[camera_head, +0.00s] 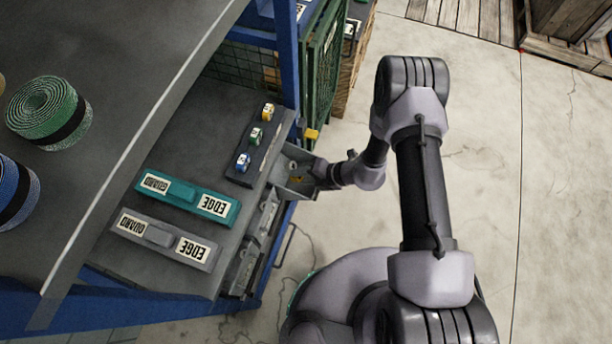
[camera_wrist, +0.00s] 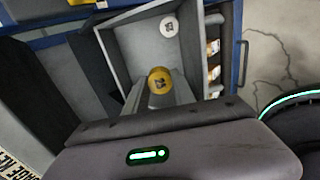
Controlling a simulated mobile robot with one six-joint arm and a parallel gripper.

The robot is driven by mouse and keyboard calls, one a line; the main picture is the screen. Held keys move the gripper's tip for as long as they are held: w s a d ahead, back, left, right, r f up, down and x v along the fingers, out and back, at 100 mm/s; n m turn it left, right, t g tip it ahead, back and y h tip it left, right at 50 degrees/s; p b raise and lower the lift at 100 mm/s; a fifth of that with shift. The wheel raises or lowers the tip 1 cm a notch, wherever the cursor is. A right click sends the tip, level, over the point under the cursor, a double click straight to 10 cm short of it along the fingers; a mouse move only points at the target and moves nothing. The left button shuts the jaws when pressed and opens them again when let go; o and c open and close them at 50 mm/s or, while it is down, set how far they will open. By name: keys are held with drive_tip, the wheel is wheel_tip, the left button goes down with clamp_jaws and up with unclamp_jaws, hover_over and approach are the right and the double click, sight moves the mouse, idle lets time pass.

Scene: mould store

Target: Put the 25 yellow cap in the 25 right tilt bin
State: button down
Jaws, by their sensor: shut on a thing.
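The yellow cap (camera_wrist: 160,80) has a dark number on its top, which looks like 25. My gripper (camera_wrist: 163,92) is shut on it; the cap shows upright between the fingers. In the wrist view, the cap is over the open grey tilt bin (camera_wrist: 112,47), near its lower end. I cannot tell whether it touches the bin floor. A white cap (camera_wrist: 168,26) with a number lies at the bin's far end. In the head view, the bin (camera_head: 300,187) is tipped out from the rack front, and my gripper (camera_head: 308,176) reaches into it, with a yellow spot showing there.
More bins (camera_head: 262,225) line the rack front.

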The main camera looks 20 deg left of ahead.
drive_tip(key=shift+b+x, duration=1.3)
drive_tip(key=shift+x, duration=1.65)
drive_tip(key=shift+s+a+f, duration=0.15)
drive_tip(key=shift+a+f, duration=0.15)
drive_tip(key=shift+f, duration=0.3)
drive_tip(key=shift+d+r+p, duration=0.3)
drive_tip(key=shift+r+p, duration=0.3)
drive_tip(key=shift+p, duration=0.4)
drive_tip(key=shift+s+d+r+p, duration=0.1)
drive_tip(key=shift+d+r+p, duration=0.2)
drive_tip(key=shift+r+p, duration=0.3)
drive_tip(key=shift+p+v, duration=1.35)
drive_tip(key=shift+v, duration=1)
drive_tip(key=shift+d+f, duration=0.15)
drive_tip(key=shift+f, duration=0.1)
